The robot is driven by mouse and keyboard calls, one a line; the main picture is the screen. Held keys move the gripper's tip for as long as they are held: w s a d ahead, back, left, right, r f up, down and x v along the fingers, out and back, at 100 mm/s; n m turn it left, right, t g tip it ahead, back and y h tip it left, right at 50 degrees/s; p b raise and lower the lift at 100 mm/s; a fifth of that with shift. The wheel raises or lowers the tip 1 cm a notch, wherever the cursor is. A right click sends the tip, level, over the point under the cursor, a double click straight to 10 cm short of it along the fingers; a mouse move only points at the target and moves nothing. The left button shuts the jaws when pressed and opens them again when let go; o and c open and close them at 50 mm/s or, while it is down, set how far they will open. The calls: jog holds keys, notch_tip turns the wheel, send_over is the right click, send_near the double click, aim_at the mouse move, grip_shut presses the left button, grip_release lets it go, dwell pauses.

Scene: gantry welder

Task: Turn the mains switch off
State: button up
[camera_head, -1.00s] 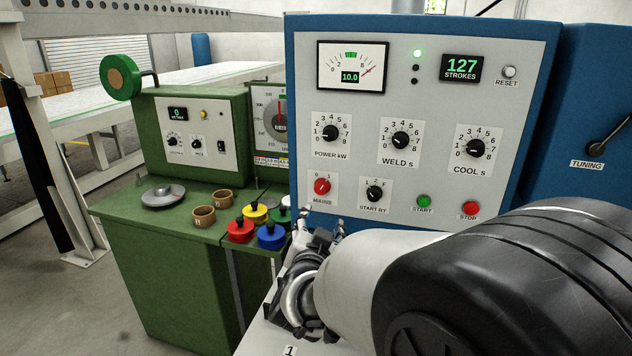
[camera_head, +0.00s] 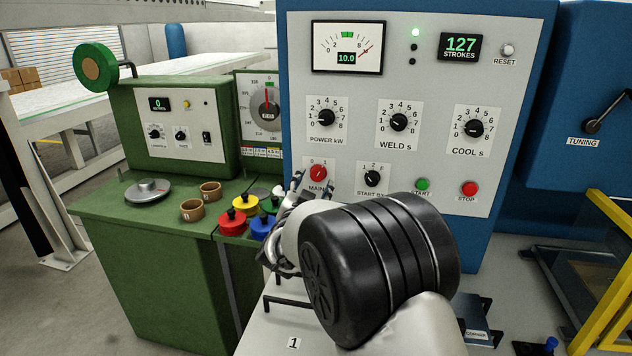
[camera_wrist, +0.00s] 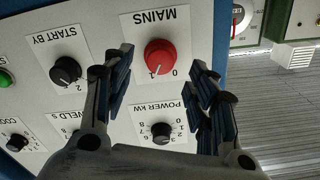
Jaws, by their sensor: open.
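The mains switch is a red round knob (camera_head: 318,172) at the lower left of the grey panel on the blue cabinet. In the wrist view the panel is upside down, and the red knob (camera_wrist: 160,55) shows between my fingers with "0" and "1" beside it. Its pale mark seems to point to the 1. My gripper (camera_wrist: 162,72) is open and empty, with one finger on each side of the knob in the picture. I cannot tell the remaining distance to the panel. In the head view my gripper (camera_head: 300,190) is just below the knob, partly hidden by my wrist.
The START BY knob (camera_head: 372,179) is close to the right and the POWER knob (camera_head: 327,133) above. Green START (camera_head: 422,185) and red STOP (camera_head: 469,188) buttons are further right. Red (camera_head: 232,223) and blue (camera_head: 262,226) knobbed pots stand on the green bench at lower left.

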aim_at(316, 177)
jog(key=shift+w+d, duration=0.25)
jog(key=shift+w, duration=0.95)
jog(key=shift+w+d, duration=0.2)
jog(key=shift+w, duration=0.95)
jog(key=c, duration=1)
